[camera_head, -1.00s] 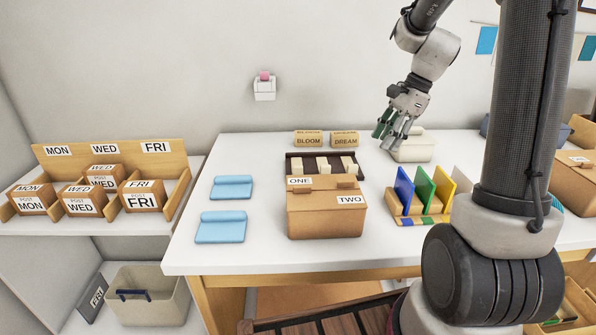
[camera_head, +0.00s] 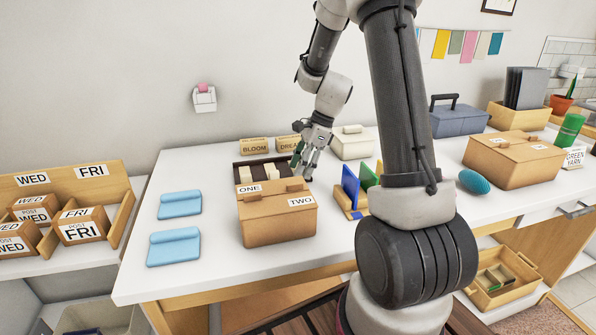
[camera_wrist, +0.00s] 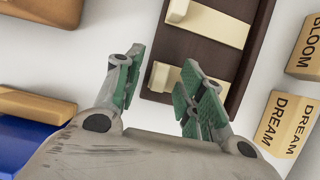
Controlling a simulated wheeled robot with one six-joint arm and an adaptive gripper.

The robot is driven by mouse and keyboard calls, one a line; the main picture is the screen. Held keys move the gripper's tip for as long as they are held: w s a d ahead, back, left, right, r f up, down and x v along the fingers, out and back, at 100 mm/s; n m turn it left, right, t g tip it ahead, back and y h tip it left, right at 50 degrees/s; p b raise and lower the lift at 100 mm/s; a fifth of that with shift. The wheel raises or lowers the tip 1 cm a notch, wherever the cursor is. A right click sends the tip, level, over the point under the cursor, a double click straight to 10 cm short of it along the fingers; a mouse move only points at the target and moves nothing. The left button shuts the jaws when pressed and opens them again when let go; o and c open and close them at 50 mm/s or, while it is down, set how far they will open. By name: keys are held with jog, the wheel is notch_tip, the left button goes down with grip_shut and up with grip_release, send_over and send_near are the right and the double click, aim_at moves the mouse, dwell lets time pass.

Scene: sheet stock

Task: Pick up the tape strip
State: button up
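No piece is plainly recognisable as the tape strip. A dark brown rack (camera_head: 240,178) holds cream blocks (camera_head: 246,174) behind the cardboard box marked ONE and TWO (camera_head: 277,220). In the wrist view the rack (camera_wrist: 190,49) shows with cream strips (camera_wrist: 217,22) across it. My gripper (camera_head: 300,160) is above the table at the rack's right end. In the wrist view my gripper (camera_wrist: 160,85) is open, its green-padded fingers apart with nothing held. The right finger overlaps the rack and hides part of a cream strip; I cannot tell whether they touch.
Tan blocks marked BLOOM (camera_head: 254,146) and DREAM (camera_head: 288,144) stand behind the rack. A pale lidded box (camera_head: 352,143) is right of my gripper, with upright coloured dividers (camera_head: 350,187) in front. Blue folded pieces (camera_head: 180,203) lie left, with bare table around them.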

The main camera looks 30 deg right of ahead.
jog(key=c, duration=0.8)
